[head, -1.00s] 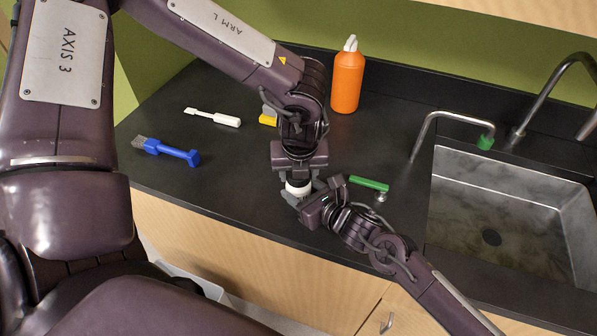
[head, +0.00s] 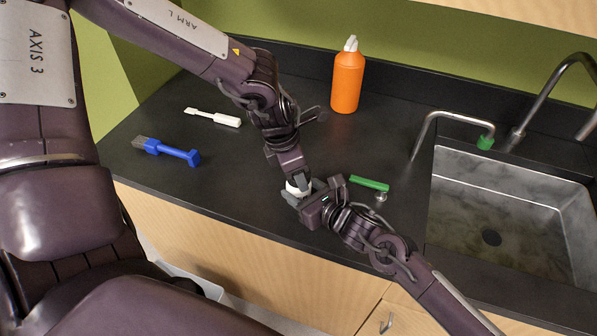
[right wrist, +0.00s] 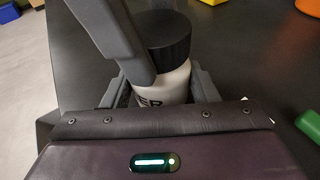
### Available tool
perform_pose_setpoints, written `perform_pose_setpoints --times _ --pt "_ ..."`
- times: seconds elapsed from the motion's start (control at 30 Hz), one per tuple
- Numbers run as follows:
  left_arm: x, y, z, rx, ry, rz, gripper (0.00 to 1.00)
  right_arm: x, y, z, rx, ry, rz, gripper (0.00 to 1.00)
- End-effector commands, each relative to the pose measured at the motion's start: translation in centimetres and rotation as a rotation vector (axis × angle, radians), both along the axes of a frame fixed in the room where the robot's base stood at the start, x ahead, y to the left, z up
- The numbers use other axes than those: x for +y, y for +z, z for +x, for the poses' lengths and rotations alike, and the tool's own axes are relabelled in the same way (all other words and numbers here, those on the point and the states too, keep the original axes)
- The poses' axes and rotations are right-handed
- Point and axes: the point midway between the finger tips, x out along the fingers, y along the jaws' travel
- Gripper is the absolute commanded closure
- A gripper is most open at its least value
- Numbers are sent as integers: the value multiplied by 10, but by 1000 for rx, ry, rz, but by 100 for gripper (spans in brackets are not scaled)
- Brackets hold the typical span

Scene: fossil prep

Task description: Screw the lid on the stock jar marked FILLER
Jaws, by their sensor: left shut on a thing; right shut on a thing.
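The white jar (right wrist: 178,84) stands on the dark counter, with its black lid (right wrist: 162,36) on top. Its label is partly hidden; only the letters "ER" show in the right wrist view. In the head view the jar (head: 292,188) is mostly covered by both grippers. My right gripper (head: 308,199) is shut on the jar body, a finger on each side. My left gripper (head: 296,179) reaches down from above and is shut on the lid; its finger covers the lid's left side in the right wrist view. I cannot tell how far the lid is threaded.
A green-handled tool (head: 369,183) lies just right of the grippers. An orange bottle (head: 347,80) stands at the back. A white tool (head: 213,117) and a blue brush (head: 166,151) lie at left. The sink (head: 500,220) is at right. The counter's front edge is close to the jar.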

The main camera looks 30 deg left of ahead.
Motion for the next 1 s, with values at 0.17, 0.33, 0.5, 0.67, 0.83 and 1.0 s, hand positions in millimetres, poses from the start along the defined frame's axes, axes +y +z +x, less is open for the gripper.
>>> perform_pose_setpoints --times 0.17,0.33,0.5,0.67,0.83,1.0 --pt "2 -2 0 2 -269 2 44 1 1 -1 0 4 2 96" --pt "1 -1 0 2 -265 3 25 1 1 -1 -1 2 2 96" --pt "1 -1 0 1 -264 4 25 0 0 -1 -1 2 1 96" --pt "1 8 1 -3 -263 4 25 0 1 0 -1 2 1 96" --pt "1 33 1 -3 -263 5 25 0 0 0 -1 1 1 96" --pt "1 58 2 -3 -263 5 25 0 0 0 0 1 1 96"
